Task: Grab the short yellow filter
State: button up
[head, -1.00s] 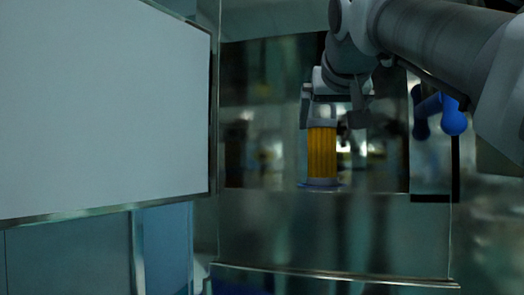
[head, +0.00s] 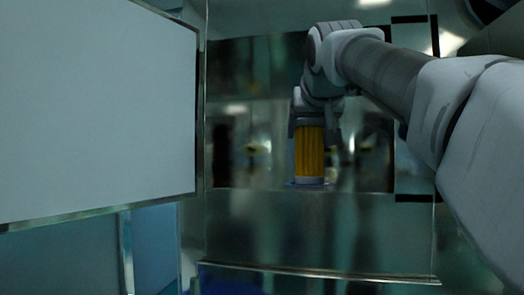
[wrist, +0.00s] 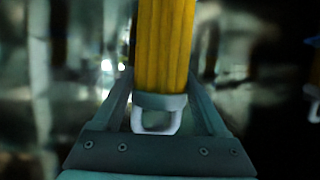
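The short yellow filter (head: 309,152) stands upright in the head view on a blue disc-like base (head: 305,183). It has a ribbed yellow body and a pale lower end. My gripper (head: 315,133) is directly above it, pointing down, with its fingers on either side of the filter's top. A gap shows between the filter and the right finger. In the wrist view the filter (wrist: 165,45) lies between the fingers of my gripper (wrist: 160,85), its grey cap and white handle loop toward the palm. The gripper looks open around it; contact is not clear.
A large pale panel (head: 95,110) with a metal frame fills the left of the head view. A metal ledge or wall (head: 320,235) lies below the filter. In the wrist view another yellow item (wrist: 316,72) shows at the right edge.

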jog(key=c, duration=0.6)
jog(key=shift+c, duration=0.2)
jog(key=shift+s+r, duration=0.1)
jog(key=shift+r, duration=0.1)
